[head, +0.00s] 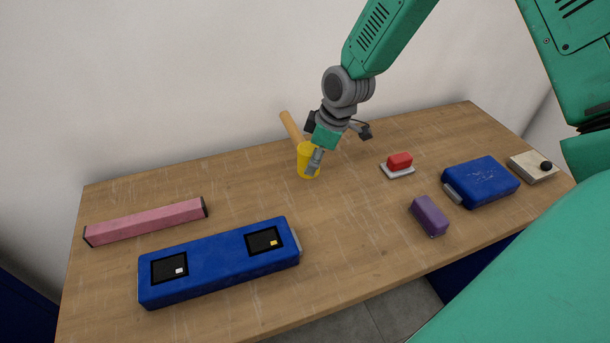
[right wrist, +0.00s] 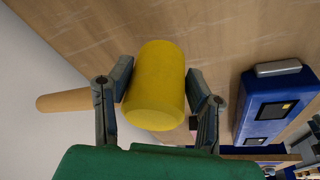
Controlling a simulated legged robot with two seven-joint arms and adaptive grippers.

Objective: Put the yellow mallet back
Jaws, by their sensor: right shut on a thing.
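The yellow mallet has a yellow cylindrical head (head: 303,155) and a light wooden handle (head: 291,126). It is toward the back of the wooden table, with the handle pointing up and to the left in the head view. My right gripper (head: 314,158) is shut on the mallet's head. In the right wrist view the yellow head (right wrist: 156,85) is between the two fingers, and the handle (right wrist: 78,100) sticks out to the left behind one finger. I cannot tell whether the mallet touches the table. My left gripper is not in view.
On the table (head: 350,230) are a pink bar (head: 146,222), a long blue box with two black panels (head: 212,264), a red button block (head: 399,161), a purple block (head: 429,216), a blue case (head: 483,181) and a pale box with a black knob (head: 530,168). The table's middle is clear.

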